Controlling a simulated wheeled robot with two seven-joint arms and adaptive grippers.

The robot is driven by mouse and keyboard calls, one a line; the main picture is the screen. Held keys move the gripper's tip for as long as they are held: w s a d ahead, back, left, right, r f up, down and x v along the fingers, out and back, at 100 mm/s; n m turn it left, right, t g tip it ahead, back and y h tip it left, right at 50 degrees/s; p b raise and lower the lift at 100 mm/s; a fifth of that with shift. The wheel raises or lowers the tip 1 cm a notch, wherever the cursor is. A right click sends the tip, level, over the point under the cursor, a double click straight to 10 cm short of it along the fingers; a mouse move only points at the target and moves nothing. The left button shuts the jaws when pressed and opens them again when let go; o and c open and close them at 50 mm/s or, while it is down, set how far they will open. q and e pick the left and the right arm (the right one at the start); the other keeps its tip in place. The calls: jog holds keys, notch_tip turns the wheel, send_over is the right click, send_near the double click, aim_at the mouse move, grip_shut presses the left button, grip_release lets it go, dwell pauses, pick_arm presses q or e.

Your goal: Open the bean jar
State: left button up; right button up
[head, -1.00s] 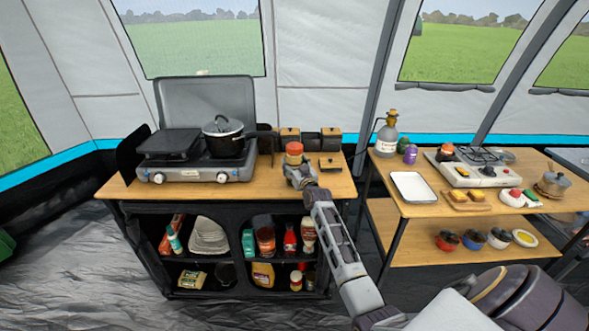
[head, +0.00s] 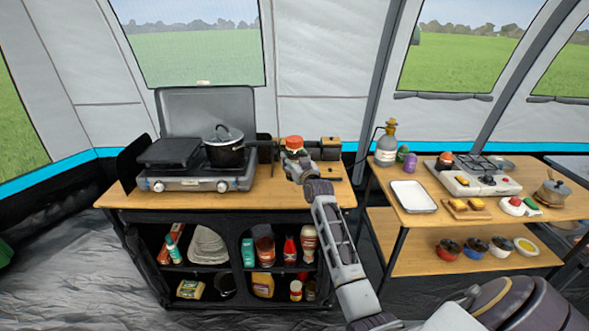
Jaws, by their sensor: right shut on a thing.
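My right gripper (head: 295,158) is over the right part of the wooden counter (head: 258,188). It is shut on a small jar with a red-orange top (head: 294,142), which stands upright in the jaws. The fingers hide the jar's lower part, and its contents do not show. I cannot tell for sure that this is the bean jar. Dark canisters with wooden tops (head: 331,142) stand right behind it, partly covered by the jar and gripper. My left gripper is not in view.
A camping stove (head: 205,184) with a black lidded pot (head: 223,152) takes up the counter's left and middle. The right table holds a white tray (head: 413,197), a grey bottle (head: 387,146) and a small stove (head: 475,180). The counter's front strip is clear.

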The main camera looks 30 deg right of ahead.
aim_at(294, 139)
notch_tip(294, 139, up, 10)
jog(key=shift+f, duration=0.25)
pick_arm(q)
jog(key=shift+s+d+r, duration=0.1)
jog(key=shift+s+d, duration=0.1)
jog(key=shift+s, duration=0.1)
pick_arm(e)
jog(key=shift+r, duration=0.85)
jog(key=o, duration=0.7)
jog(key=c, duration=1)
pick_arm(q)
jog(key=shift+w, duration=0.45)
pick_arm(e)
jog(key=shift+c, duration=0.2)
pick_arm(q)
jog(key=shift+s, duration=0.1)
